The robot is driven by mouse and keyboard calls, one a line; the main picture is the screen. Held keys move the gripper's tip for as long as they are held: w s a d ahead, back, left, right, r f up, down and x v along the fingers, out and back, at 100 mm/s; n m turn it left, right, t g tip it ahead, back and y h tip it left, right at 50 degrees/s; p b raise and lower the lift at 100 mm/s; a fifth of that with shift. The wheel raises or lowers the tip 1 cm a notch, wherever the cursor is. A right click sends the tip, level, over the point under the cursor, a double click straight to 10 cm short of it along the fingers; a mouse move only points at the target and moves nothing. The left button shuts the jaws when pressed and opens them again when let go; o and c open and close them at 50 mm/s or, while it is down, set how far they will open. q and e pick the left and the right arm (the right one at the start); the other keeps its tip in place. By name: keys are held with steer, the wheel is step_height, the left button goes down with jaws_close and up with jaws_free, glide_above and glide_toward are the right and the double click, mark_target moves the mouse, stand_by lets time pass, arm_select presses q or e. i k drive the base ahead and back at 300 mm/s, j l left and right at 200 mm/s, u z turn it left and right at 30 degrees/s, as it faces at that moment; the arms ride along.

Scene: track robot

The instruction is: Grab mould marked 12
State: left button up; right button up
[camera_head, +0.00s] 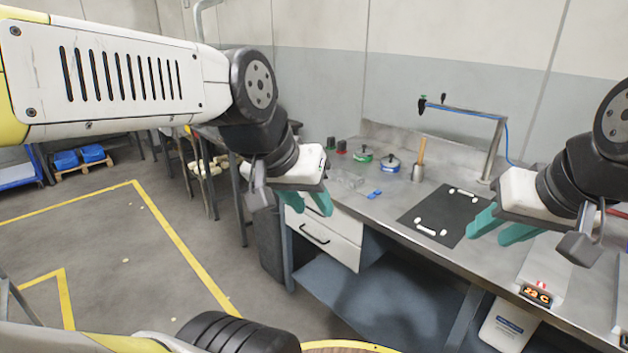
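No marking "12" can be read in the head view, so I cannot tell which thing is the mould. Small clear-grey block-like pieces (347,179) lie on the workbench (395,195), just right of my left gripper in the picture; any marks on them are too small to read. My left gripper (308,203) has teal fingers spread apart, with nothing seen between them, in front of the bench's left end. My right gripper (500,228) also has its teal fingers apart and looks empty, over the right part of the bench near the black mat (440,205).
A metal post with an arm (495,150) rises behind the mat.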

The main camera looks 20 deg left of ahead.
mark_target(346, 178)
steer(key=u, duration=0.35)
steer(key=i+j, duration=0.1)
steer(key=i, duration=0.45)
steer(key=i+j+z, duration=0.1)
steer(key=i, duration=0.4)
steer(key=i+j, duration=0.15)
steer(key=i, duration=0.4)
steer(key=z, duration=0.05)
